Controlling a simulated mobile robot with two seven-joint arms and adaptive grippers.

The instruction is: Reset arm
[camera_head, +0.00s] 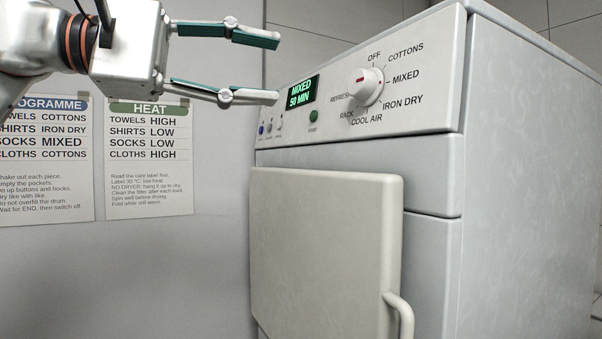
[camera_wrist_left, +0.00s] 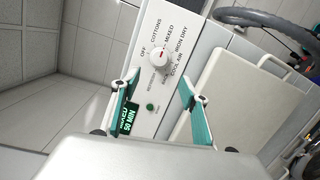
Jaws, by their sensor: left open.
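My left gripper (camera_head: 277,68) reaches in from the upper left in the head view. Its two green-padded fingers are spread apart with nothing between them. The fingertips are close to the left end of the dryer's control panel (camera_head: 420,70); I cannot tell whether they touch it. In the left wrist view the open gripper (camera_wrist_left: 159,78) frames part of the panel. The white knob (camera_head: 367,88) with a red mark is beyond the fingertips, and the knob (camera_wrist_left: 160,57) also shows in the wrist view. The display (camera_head: 299,94) reads MIXED 50 MIN. My right gripper is not in view.
The dryer's beige door (camera_head: 325,250) is below the panel, with a handle (camera_head: 400,315) at its right; it looks closed. A green button (camera_head: 314,116) and several small buttons sit near the display. Programme (camera_head: 45,160) and heat (camera_head: 149,160) charts hang on the left.

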